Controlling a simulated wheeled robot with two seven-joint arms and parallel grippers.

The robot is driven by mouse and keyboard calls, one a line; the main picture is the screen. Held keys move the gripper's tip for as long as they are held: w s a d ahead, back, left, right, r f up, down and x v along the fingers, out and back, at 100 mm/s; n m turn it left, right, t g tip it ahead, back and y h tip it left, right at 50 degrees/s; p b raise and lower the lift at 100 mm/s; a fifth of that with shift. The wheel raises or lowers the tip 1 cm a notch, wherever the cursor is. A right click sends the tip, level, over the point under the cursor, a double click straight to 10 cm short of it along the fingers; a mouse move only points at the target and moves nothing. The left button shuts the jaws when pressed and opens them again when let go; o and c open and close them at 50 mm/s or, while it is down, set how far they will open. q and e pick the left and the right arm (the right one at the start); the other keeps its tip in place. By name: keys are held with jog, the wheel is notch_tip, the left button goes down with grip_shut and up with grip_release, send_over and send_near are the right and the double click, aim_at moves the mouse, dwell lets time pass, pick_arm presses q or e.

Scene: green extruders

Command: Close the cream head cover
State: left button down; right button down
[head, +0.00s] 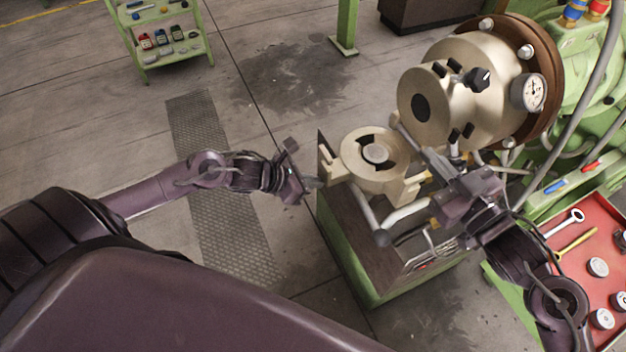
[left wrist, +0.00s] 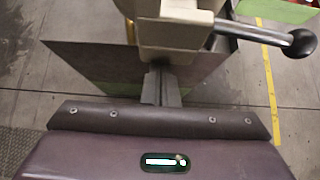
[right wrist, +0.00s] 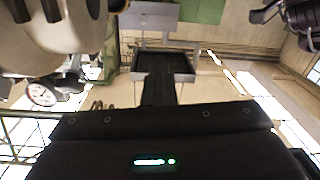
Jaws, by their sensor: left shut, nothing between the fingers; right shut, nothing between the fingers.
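The cream head cover (head: 352,160) is a round ringed part that stands swung out from the cream extruder head (head: 420,110), above a dark-topped green cabinet. A lever with a dark ball knob (head: 382,238) hangs from it. My left gripper (head: 314,183) is shut and empty, with its tips close to the cover's left side. In the left wrist view the shut fingers (left wrist: 160,84) point at the cover's cream body (left wrist: 172,35); contact is unclear. My right gripper (head: 430,160) is shut and empty, between the cover and the head. Its fingers show in the right wrist view (right wrist: 160,80).
A pressure gauge (head: 528,92) and black clamps sit on the head. The cabinet (head: 375,280) stands below the cover. A red tool tray (head: 590,250) lies at the right. A green shelf cart (head: 165,45) stands far left. Floor left of the cabinet is clear.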

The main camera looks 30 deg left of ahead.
jog(key=shift+w, duration=0.1)
pick_arm(q)
jog(key=shift+r, duration=0.9)
pick_arm(e)
jog(key=c, duration=2.1)
grip_release()
jog(key=shift+c, duration=0.2)
pick_arm(q)
jog(key=shift+a+r, duration=0.1)
pick_arm(e)
jog(key=o, duration=1.2)
jog(key=shift+o, duration=0.2)
